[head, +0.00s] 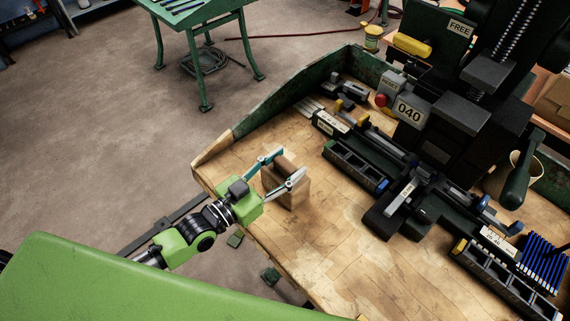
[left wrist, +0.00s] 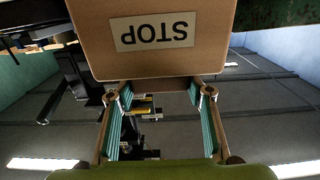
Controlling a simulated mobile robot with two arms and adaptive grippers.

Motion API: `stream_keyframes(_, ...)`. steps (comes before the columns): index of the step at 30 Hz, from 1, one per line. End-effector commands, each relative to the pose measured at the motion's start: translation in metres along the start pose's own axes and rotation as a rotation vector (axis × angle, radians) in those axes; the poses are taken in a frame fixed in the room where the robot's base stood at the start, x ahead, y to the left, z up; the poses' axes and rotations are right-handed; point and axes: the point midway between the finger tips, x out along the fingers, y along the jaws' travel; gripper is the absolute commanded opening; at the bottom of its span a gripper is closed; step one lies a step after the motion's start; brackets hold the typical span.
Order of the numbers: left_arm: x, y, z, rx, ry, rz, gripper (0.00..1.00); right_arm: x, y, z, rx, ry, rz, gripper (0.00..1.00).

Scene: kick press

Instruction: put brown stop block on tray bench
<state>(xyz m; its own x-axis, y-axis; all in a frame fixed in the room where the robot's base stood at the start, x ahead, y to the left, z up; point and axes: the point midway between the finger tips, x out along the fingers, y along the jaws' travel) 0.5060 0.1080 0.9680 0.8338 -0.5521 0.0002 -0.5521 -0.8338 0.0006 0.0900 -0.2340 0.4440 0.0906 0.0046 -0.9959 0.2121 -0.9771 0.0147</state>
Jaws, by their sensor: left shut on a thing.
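The brown stop block (head: 289,190) is over the near left part of the wooden press bench (head: 335,233). My left gripper (head: 287,165) is shut on it, with a finger on either side. Whether the block touches the bench top is hard to tell. In the left wrist view the stop block (left wrist: 160,45) fills the top middle, with its STOP label upside down, between the teal-padded fingertips (left wrist: 158,92). No bench is plainly labelled as the tray bench; a green-legged bench (head: 204,22) stands at the top left with blue items on it. My right gripper is not in view.
The black press (head: 465,112) and sign 040 (head: 408,113) stand at the right. Rails and bins (head: 355,165) cross the bench. A green raised edge (head: 290,105) runs along its far left side. Bare floor (head: 110,100) lies between the benches. A red cable (head: 290,36) lies behind.

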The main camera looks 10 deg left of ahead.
Motion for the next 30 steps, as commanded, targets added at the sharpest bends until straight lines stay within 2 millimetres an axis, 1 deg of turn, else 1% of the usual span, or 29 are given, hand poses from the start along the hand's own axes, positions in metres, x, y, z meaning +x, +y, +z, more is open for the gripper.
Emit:
stream_keyframes(1, 0.001, 0.000, -0.003, 0.001, 0.006, 0.000, 0.00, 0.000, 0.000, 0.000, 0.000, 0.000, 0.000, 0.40)
stream_keyframes(5, 0.001, 0.000, -0.003, 0.001, 0.006, 0.000, 0.00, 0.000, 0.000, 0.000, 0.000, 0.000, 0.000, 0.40)
stream_keyframes(9, 0.001, 0.000, 0.001, 0.001, 0.006, 0.000, 0.00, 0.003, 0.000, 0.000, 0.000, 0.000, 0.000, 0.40)
stream_keyframes(10, 0.000, 0.000, 0.003, 0.001, 0.001, 0.000, 0.50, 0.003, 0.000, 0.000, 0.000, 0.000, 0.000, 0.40)
stream_keyframes(12, 0.000, 0.001, 0.002, 0.000, 0.001, 0.001, 0.64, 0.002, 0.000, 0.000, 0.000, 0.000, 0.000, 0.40)
stream_keyframes(21, 0.000, 0.001, 0.002, 0.000, 0.001, 0.001, 0.64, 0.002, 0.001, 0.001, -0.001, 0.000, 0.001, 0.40)
stream_keyframes(24, 0.000, 0.001, -0.003, 0.000, 0.001, 0.001, 0.64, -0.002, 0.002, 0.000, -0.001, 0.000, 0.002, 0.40)
stream_keyframes(26, -0.006, 0.001, 0.001, -0.001, -0.001, 0.001, 0.64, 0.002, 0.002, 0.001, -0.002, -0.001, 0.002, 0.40)
stream_keyframes(30, -0.028, 0.001, 0.003, -0.001, -0.003, 0.001, 0.64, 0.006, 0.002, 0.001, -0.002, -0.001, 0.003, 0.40)
